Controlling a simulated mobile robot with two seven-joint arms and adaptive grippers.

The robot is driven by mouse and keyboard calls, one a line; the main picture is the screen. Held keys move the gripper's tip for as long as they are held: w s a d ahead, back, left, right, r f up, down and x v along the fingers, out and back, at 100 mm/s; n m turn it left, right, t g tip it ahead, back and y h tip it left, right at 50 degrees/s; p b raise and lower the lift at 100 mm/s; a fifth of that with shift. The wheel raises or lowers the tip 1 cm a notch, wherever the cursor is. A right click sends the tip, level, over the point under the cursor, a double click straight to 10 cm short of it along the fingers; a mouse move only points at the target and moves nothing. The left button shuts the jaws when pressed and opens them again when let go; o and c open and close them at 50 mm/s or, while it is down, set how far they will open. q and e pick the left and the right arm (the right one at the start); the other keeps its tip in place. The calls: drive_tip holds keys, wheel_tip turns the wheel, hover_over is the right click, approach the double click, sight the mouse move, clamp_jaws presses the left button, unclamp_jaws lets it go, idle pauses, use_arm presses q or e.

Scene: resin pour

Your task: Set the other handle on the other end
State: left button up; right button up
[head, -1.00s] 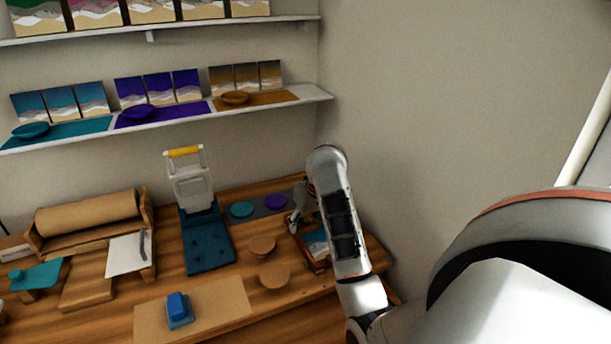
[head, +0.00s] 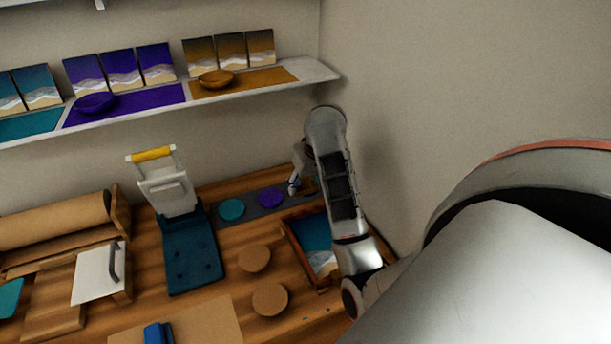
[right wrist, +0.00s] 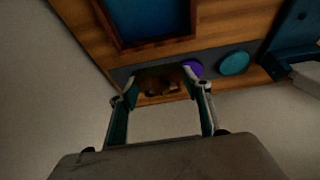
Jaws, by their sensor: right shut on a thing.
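The framed tray (head: 292,243), with a blue, white and sand-coloured face, lies at the right of the bench, partly hidden by my right arm. Its dark frame edge also shows in the right wrist view (right wrist: 155,45). My right gripper (head: 296,186) is behind the tray, over the right end of the grey strip. In the right wrist view its fingers (right wrist: 161,90) are around a small brown thing (right wrist: 160,84), too dark to identify. I cannot make out a handle on the tray. My left gripper is not in view.
Teal (head: 231,210) and purple (head: 271,198) discs lie on the grey strip. Two round brown pieces (head: 254,259) stand before it. A white-and-teal press (head: 190,255) with a yellow grip stands left. A white board (head: 98,275) with a dark bar is farther left. The wall is close behind.

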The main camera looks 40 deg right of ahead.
sight(305, 210)
drive_tip(key=shift+f, duration=3.3)
drive_tip(key=shift+s+f, duration=0.15)
drive_tip(key=shift+f, duration=0.5)
drive_tip(key=shift+a+f, duration=0.1)
drive_tip(key=shift+s+a+f, duration=0.1)
drive_tip(key=shift+s+f, duration=0.1)
drive_tip(key=shift+f, duration=0.15)
drive_tip(key=shift+a+f, duration=0.1)
drive_tip(key=shift+a, duration=0.05)
drive_tip(key=o, duration=1.1)
drive_tip(key=shift+o, duration=1)
drive_tip(key=shift+w+f, duration=0.2)
drive_tip(key=shift+s+r, duration=0.1)
drive_tip(key=shift+r, duration=0.05)
